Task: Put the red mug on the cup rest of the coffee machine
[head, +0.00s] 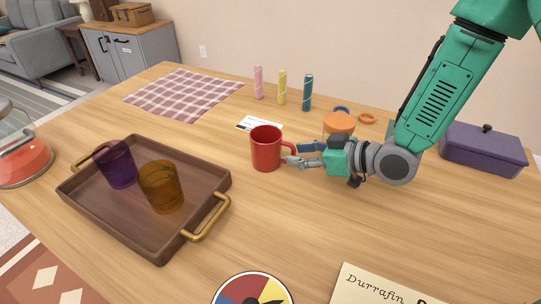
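The red mug (265,149) stands upright on the wooden table, just right of the brown tray, with its handle facing right. My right gripper (294,154) is at the handle. Its two fingers are apart, one above the other, with their tips close to the handle. Whether they touch it cannot be told. The mug rests on the table. My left gripper is not in view. I see no coffee machine or cup rest in this view.
A brown tray (190,235) with gold handles holds a purple glass (116,165) and an amber glass (160,188). An orange cup (339,123), a purple box (482,150) and several upright coloured cylinders stand behind. A checkered cloth (183,94) lies at the back left.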

